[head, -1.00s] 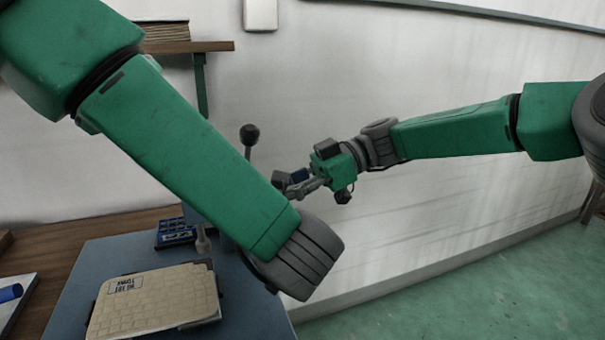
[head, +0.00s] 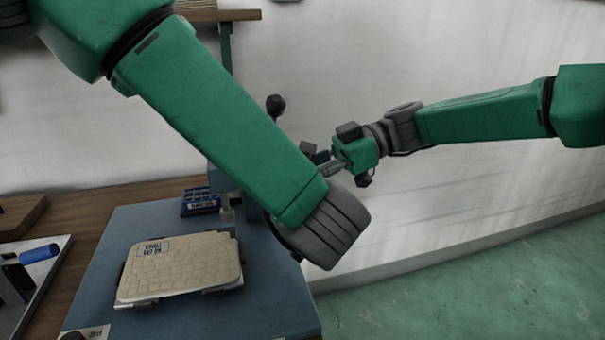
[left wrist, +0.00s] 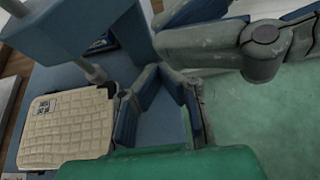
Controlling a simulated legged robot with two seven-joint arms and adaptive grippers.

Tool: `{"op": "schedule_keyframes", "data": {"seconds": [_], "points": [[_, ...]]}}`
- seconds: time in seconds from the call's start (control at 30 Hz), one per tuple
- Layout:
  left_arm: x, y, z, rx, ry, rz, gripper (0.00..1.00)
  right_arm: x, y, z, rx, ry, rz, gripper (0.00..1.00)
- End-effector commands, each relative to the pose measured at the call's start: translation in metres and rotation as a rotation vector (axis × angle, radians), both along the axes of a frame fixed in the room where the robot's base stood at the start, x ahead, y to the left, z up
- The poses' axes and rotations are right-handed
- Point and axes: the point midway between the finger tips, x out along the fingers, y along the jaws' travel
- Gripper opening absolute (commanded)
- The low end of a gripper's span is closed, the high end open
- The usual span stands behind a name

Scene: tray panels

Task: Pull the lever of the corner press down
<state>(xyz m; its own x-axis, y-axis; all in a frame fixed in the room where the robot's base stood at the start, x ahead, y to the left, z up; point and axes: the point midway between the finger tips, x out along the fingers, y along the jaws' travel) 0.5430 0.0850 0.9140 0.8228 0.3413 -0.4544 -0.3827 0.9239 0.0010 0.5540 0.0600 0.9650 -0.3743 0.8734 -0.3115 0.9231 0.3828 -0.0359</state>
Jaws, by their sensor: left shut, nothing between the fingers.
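The corner press has a blue base (head: 265,300), with its column mostly hidden behind my left forearm in the head view. Its lever shows as a black knob (head: 275,105) standing up above that forearm; the lower shaft is hidden. A grey ram (head: 228,205) stands behind the tan panel (head: 180,268). My left gripper is hidden in the head view; in the left wrist view its shut, empty fingers (left wrist: 168,78) are near the panel's right side. My right gripper (head: 320,160) is right of and below the knob, apart from it in the picture; its opening is unclear.
A small blue box (head: 200,202) sits behind the panel. A tray (head: 38,285) with a blue-handled tool (head: 38,253) lies left of the press on the wooden bench (head: 110,195). A white wall is behind; green floor (head: 480,285) is clear at right.

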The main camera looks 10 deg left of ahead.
Motion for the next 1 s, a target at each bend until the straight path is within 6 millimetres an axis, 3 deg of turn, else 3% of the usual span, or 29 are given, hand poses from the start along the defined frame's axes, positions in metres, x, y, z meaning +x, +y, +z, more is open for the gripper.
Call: {"op": "schedule_keyframes", "data": {"seconds": [0.73,0.87,1.0], "points": [[0.0,0.0,0.0,0.0,0.0,0.0,0.02,0.0002,-0.0002,0.0001,0.0,0.0,0.0,0.0],[0.0,0.0,0.0,0.0,0.0,0.0,0.47,0.0001,-0.0001,0.0002,0.0,0.0,0.0,0.0],[0.0,0.0,0.0,0.0,0.0,0.0,0.5,0.0001,-0.0001,0.0002,0.0,0.0,0.0,0.0]]}}
